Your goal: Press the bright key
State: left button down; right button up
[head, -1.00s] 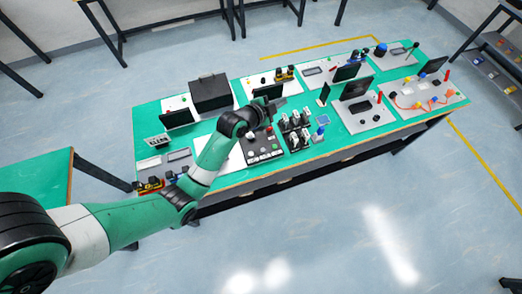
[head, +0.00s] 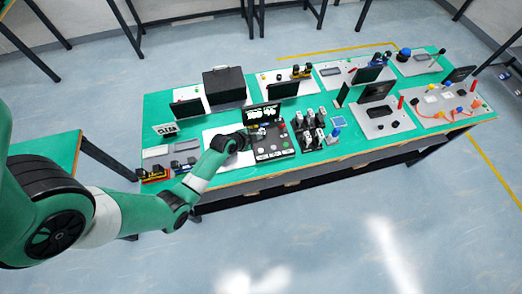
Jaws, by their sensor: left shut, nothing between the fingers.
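A black key panel (head: 276,152) with several small round keys, white, red and dark, lies on the green table. A small upright screen (head: 262,114) with white figures on it stands right behind the panel. The keys are too small to tell surely which one is bright. My left gripper (head: 249,136) is shut and empty, at the left edge of the panel. Whether it touches a key cannot be told. My right gripper is not in view.
The green table (head: 350,157) also bears a black box (head: 224,85) at the back left, a rack of black-and-white switches (head: 311,130) right of the panel, and dark monitors (head: 376,92). A red-and-yellow item (head: 153,174) sits at the front left.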

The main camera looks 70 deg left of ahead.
aim_at(259, 152)
pick_arm(q)
jog(key=shift+f, duration=0.1)
notch_tip(259, 152, down, 9)
jog(key=b, duration=0.8)
dwell(1.6)
jog(key=shift+f+b, duration=0.25)
jog(key=shift+b, duration=0.15)
jog(key=shift+f+b, duration=0.35)
dwell(0.4)
jog(key=shift+r, duration=0.15)
jog(key=shift+r+p, duration=0.65)
jog(key=shift+p, duration=0.1)
